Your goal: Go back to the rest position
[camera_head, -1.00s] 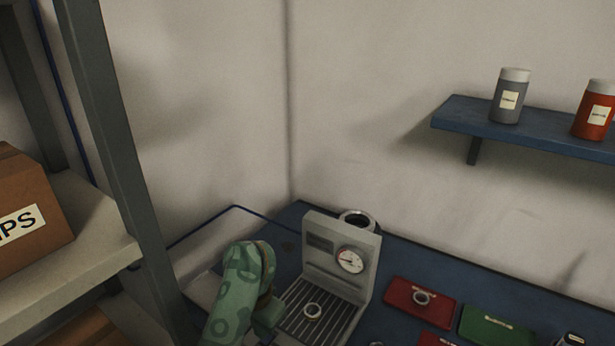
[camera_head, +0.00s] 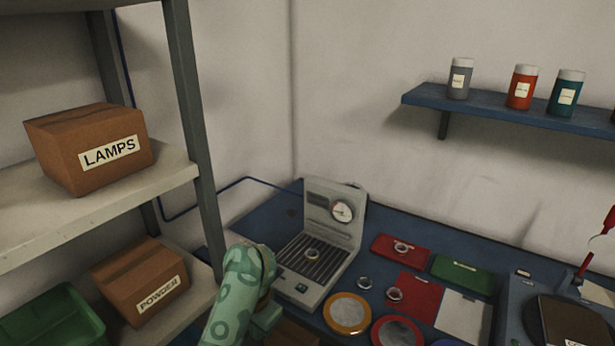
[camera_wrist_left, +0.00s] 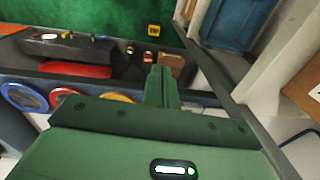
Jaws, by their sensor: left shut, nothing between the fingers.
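My left arm comes in at the bottom of the head view in patterned green, with the left gripper (camera_head: 267,318) low beside the grey gauge stand and partly hidden by the arm. In the left wrist view the left gripper's green fingers (camera_wrist_left: 161,86) are together with nothing between them. My right gripper is not in view. One metal ring (camera_head: 312,254) lies on the slatted bed of the gauge stand (camera_head: 334,228). Another ring (camera_head: 402,248) is on a red tray, one ring (camera_head: 364,283) is on the blue bench, and another (camera_head: 394,294) is at the red mat's edge.
A shelf rack (camera_head: 196,130) stands left of my arm, with a LAMPS box (camera_head: 88,148), a POWDER box (camera_head: 140,280) and a green crate (camera_head: 55,318). A wall shelf (camera_head: 500,108) holds jars. The blue bench (camera_head: 262,216) carries a green tray (camera_head: 462,273) and round coloured pads.

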